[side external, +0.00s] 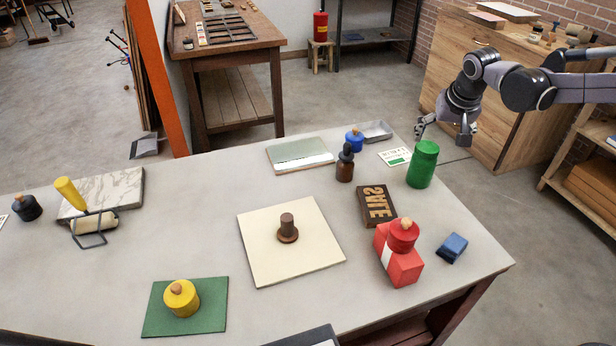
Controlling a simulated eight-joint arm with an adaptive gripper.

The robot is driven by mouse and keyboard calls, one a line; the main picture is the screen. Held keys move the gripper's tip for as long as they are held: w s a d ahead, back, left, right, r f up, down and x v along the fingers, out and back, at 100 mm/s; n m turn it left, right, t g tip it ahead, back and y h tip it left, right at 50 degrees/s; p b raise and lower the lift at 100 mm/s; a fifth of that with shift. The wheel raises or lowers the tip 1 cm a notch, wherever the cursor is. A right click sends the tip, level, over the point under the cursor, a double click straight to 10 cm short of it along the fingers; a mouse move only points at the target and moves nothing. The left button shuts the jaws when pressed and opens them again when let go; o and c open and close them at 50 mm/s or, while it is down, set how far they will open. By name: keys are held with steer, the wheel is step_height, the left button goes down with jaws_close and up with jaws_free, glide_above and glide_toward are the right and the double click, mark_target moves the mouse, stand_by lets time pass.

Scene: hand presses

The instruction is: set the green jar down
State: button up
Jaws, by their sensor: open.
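The green jar (423,165) stands upright on the grey table (210,235) near its back right edge. It is a plain green cylinder with a lid. My gripper (440,131) is above and behind the jar's top, with its fingers spread. The jar is not between the fingers as far as this view shows. The jar hides part of what lies behind it.
A green-marked card (394,157) lies left of the jar. A brown dropper bottle (345,165), a blue jar (354,140) and a letter block (377,206) are nearby. A red jar (403,235) sits on a red box (400,265). A blue block (452,247) lies right.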

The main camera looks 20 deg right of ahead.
steer(key=s+a+n+t+y, duration=0.1)
steer(key=s+n, duration=0.1)
steer(key=s, duration=1)
steer(key=s+a+r+n+t+y, duration=0.1)
steer(key=s+n+t, duration=0.1)
steer(key=s, duration=0.9)
steer(key=shift+s+a+r+n, duration=0.15)
steer(key=shift+s+a+n, duration=0.2)
steer(key=shift+n, duration=0.45)
